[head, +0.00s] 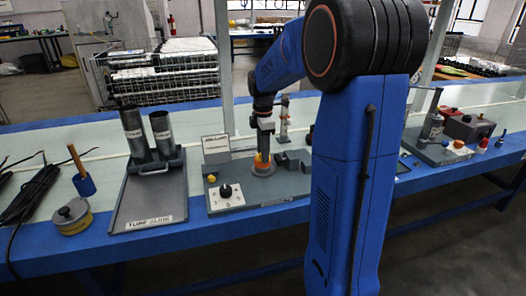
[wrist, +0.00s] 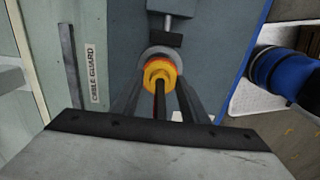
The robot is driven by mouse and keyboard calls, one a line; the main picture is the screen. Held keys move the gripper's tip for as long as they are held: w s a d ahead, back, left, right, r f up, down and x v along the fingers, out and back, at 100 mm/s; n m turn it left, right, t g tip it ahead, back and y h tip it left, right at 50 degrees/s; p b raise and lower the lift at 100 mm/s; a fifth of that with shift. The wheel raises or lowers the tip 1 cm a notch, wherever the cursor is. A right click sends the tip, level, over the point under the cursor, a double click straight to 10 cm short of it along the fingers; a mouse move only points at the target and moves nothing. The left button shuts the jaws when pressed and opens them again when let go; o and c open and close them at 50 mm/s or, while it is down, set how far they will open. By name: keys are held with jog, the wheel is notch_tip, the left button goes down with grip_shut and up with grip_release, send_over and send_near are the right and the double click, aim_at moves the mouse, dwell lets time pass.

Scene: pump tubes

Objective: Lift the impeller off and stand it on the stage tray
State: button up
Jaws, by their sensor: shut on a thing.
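The impeller, a yellow stepped piece with an orange rim, shows in the wrist view (wrist: 160,73) over a pale grey ring, with a dark rod along its middle. In the head view it is a small yellow-orange patch (head: 261,159) under my gripper (head: 263,148). In the wrist view my gripper (wrist: 158,86) has one finger on each side of the impeller and is shut on it. I cannot tell whether it touches the ring below. A grey tray (head: 134,205) with a white label, hard to read, lies left of the bench fixture; I take it as the stage tray.
Two dark upright tubes (head: 132,132) stand at the tray's back. The fixture base (head: 237,196) has a black knob and a white sign behind. A blue block with an orange handle (head: 83,183) and a round tin (head: 72,215) are further left. The tray's front floor is clear.

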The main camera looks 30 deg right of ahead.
jog(key=shift+r, duration=0.65)
dwell(0.7)
jog(key=shift+r, duration=7.2)
jog(key=shift+s, duration=0.1)
